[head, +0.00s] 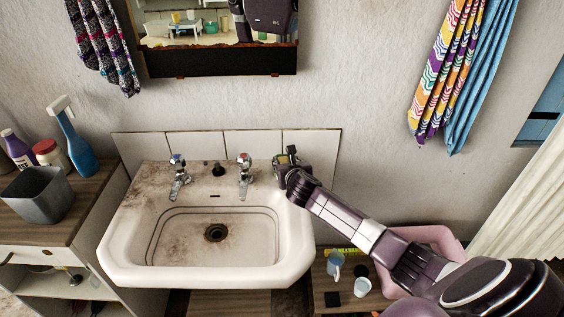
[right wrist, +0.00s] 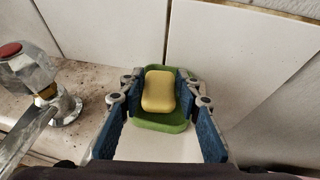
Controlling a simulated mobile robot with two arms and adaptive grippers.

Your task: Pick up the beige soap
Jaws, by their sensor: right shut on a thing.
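The beige soap (right wrist: 159,90) lies on a green soap dish (right wrist: 160,124) on the back right corner of the sink, close to the tiles. In the right wrist view my right gripper (right wrist: 160,88) has its two blue-padded fingers on either side of the soap, shut on it. In the head view my right gripper (head: 288,160) reaches the back right corner of the sink and mostly hides the soap and dish. My left gripper is not in view.
The sink (head: 290,235) has two taps; the right tap (head: 244,174) stands left of my right gripper, and a red-topped tap (right wrist: 40,90) shows in the wrist view. Tiles (head: 310,143) rise right behind the dish. A low shelf with cups (head: 362,286) is below my right arm.

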